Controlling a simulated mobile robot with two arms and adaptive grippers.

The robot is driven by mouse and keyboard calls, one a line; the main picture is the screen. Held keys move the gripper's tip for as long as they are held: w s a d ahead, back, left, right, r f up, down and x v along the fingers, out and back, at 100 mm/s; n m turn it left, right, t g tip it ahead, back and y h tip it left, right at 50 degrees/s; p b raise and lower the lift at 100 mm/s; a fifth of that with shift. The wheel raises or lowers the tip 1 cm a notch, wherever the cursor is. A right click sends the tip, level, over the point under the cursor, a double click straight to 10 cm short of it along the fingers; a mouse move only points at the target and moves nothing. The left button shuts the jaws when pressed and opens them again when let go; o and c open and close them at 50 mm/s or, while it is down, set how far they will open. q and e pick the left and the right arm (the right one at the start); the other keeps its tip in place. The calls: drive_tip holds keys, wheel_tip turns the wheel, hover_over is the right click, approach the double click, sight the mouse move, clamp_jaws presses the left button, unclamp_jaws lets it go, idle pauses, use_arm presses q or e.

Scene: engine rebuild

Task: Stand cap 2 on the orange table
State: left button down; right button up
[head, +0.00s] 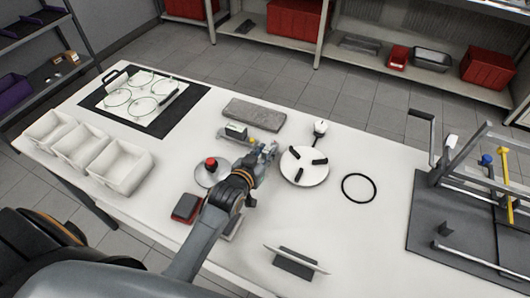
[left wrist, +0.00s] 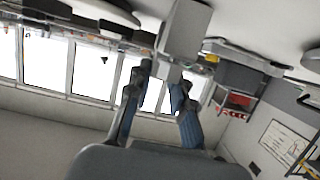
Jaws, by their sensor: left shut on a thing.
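My left gripper (head: 268,152) is over the white table, just left of a round white plate (head: 305,179). In the left wrist view its two blue-grey fingers (left wrist: 158,100) close on the lower end of a light grey, block-shaped part (left wrist: 184,30). This part is probably cap 2, but no marking shows. In the head view the arm and fingers hide most of it. No orange table shows; the long worktable (head: 352,238) has a white top. My right gripper is not in view.
Several dark pieces lie on the round plate. A black ring (head: 358,188), a grey slab (head: 254,114) and a dish with a red knob (head: 211,172) are nearby. White bins (head: 122,175) stand left; a metal fixture (head: 470,195) stands right. The front middle is partly clear.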

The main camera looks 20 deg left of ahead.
use_arm(q)
drive_tip(key=shift+f, duration=0.15)
drive_tip(key=c, duration=1.2)
unclamp_jaws()
drive_tip(key=shift+o, duration=0.2)
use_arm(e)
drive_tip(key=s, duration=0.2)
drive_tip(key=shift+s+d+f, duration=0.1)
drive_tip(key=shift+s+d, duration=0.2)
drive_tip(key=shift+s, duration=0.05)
